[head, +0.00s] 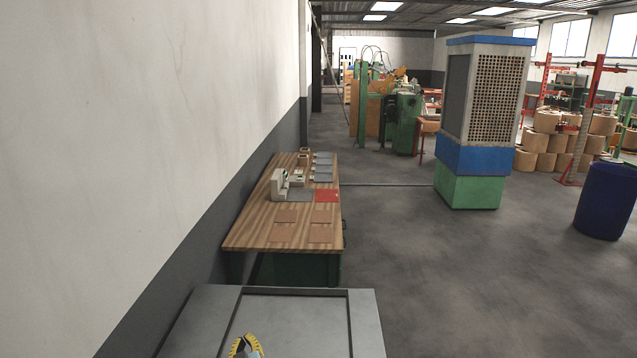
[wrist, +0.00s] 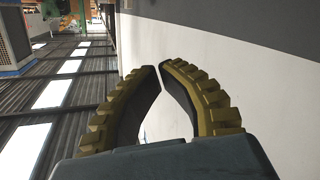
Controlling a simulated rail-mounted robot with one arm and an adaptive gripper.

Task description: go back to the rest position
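My gripper (wrist: 160,68) shows large in the wrist view, with two dark curved fingers backed by ribbed yellow pads. The fingertips come together with only a thin gap, and nothing is held between them. In the head view only a small yellow and black piece of my gripper (head: 246,346) shows at the bottom edge, above a grey metal surface (head: 366,318). The rest of the arm is out of the head view. The wrist view is turned sideways, with ceiling lights on the left and the pale wall on the right.
A wooden workbench (head: 256,232) with brown pads, a red pad (head: 327,196) and small devices stands along the white wall (head: 150,120). A tall cabinet (head: 475,187) and a blue barrel (head: 606,203) stand right. The grey floor between is clear.

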